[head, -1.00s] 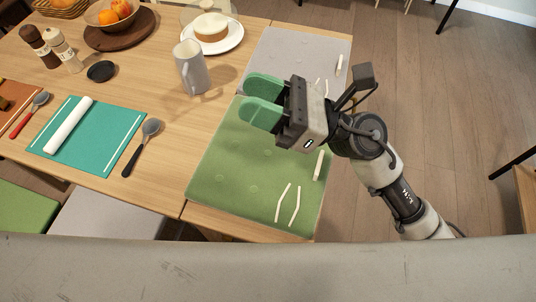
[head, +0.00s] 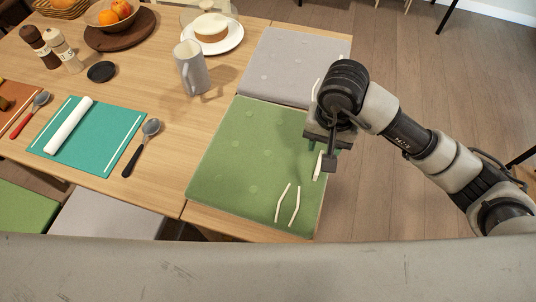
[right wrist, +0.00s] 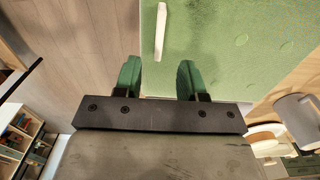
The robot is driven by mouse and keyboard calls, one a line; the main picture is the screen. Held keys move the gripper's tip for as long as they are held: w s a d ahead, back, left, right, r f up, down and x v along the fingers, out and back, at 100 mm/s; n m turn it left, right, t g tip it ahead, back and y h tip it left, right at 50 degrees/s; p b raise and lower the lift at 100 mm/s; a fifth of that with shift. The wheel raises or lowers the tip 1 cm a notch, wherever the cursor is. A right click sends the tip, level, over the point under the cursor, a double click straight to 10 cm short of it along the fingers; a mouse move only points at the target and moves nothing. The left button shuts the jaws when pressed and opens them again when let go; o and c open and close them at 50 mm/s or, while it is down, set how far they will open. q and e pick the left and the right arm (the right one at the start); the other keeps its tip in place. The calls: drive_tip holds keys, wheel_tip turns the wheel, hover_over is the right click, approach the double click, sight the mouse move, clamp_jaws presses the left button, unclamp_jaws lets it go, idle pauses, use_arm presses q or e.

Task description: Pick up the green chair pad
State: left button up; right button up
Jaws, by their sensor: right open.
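The green chair pad (head: 225,165) lies flat on the right end of the wooden table, with white ties along its front and right edges. My right gripper (right wrist: 158,75) is open, with green fingers and nothing between them. In the right wrist view the green pad (right wrist: 220,45) lies ahead of the fingers, a white tie (right wrist: 160,32) in line with the gap. I cannot tell whether the fingers touch the pad. My left gripper is not in view.
A grey pad (head: 290,62) lies just behind the green one. A grey mug (head: 191,68), a plate with a cake (head: 212,34) and a spoon (head: 141,147) stand to the left. Clear wooden floor (head: 450,80) is to the right.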

sight(319, 163)
drive_tip(key=shift+s+f+p, duration=0.2)
drive_tip(key=shift+f+p, duration=0.05)
drive_tip(key=shift+f, duration=1.55)
drive_tip(key=shift+s+f+p, duration=0.15)
drive_tip(key=shift+f+p, duration=0.1)
drive_tip(key=shift+f, duration=1.5)
drive_tip(key=shift+c, duration=0.3)
clamp_jaws()
